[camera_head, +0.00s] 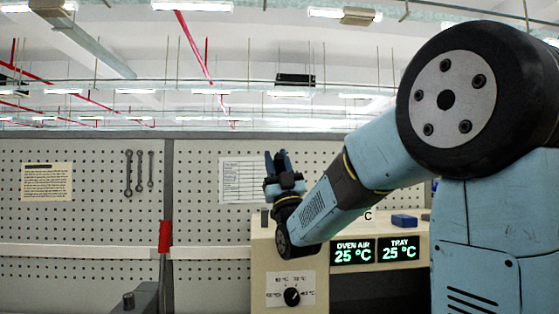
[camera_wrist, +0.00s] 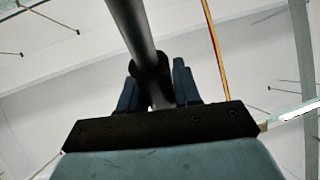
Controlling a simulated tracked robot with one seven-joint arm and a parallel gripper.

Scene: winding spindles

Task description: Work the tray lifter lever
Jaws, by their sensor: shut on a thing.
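A lever with a red grip (camera_head: 165,236) and a grey shaft stands upright at the lower left of the head view, beside a grey box (camera_head: 146,300). My gripper (camera_head: 279,163) points upward above the left end of the cream oven housing, well to the right of that lever in the picture. In the wrist view my gripper (camera_wrist: 157,88) is shut on a dark grey rod (camera_wrist: 131,25), which runs up out of the picture between the two blue fingers. I cannot tell from the head view what this rod belongs to.
The cream oven housing (camera_head: 262,262) carries a dial (camera_head: 291,296) and two displays reading 25 °C (camera_head: 352,252). A blue block (camera_head: 404,220) lies on top. A pegboard wall (camera_head: 90,220) with hanging wrenches (camera_head: 139,173) stands behind. My arm covers the right side.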

